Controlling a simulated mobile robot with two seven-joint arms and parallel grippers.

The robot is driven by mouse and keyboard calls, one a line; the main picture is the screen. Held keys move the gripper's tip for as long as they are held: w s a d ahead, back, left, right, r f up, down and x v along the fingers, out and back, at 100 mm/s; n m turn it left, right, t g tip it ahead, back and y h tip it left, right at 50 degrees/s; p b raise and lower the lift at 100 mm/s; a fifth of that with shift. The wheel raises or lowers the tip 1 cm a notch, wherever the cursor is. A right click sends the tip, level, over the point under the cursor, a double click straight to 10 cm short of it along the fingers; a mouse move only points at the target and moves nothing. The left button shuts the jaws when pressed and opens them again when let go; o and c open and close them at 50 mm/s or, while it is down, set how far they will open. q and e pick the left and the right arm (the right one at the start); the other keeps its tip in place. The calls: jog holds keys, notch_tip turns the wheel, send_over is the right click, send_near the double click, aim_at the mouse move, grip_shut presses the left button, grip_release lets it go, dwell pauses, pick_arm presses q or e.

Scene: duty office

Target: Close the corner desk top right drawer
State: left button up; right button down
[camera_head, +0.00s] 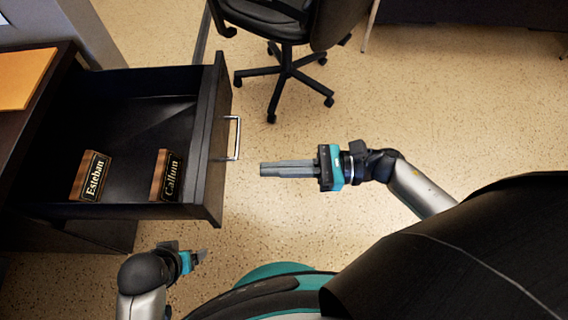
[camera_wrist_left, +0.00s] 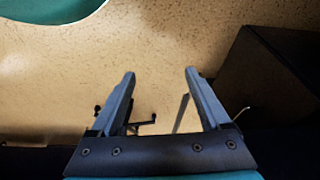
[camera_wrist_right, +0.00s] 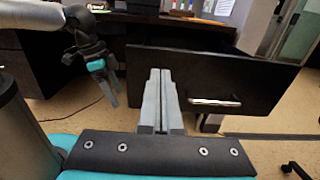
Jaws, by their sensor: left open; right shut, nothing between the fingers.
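The drawer (camera_head: 207,150) of the dark desk is pulled out, with its front panel facing right in the head view. It has a silver bar handle (camera_head: 236,138), which also shows in the right wrist view (camera_wrist_right: 214,102). Two name blocks, "Esteban" (camera_head: 95,177) and "Callum" (camera_head: 171,176), stand inside. My right gripper (camera_head: 262,169) is shut and empty, pointing at the drawer front, a little right of and below the handle in the head view. My left gripper (camera_head: 203,256) is open and empty, low beside the drawer's near corner; its spread fingers show in the left wrist view (camera_wrist_left: 160,80).
The desk top (camera_head: 62,62) carries an orange folder (camera_head: 24,78) at the left. A black office chair (camera_head: 285,75) on wheels stands beyond the drawer. Speckled floor (camera_head: 440,110) is open on the right.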

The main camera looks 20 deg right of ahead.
aim_at(208, 171)
jog(key=x, duration=0.8)
jog(key=shift+b, duration=0.4)
jog(key=shift+w+a+f, duration=0.1)
jog(key=shift+w+a, duration=0.1)
jog(key=shift+a, duration=0.5)
pick_arm(q)
jog(key=shift+w+d+r, duration=0.1)
jog(key=shift+w+r, duration=0.1)
jog(key=shift+r, duration=0.35)
jog(key=shift+w+r, duration=0.15)
jog(key=shift+r, duration=0.4)
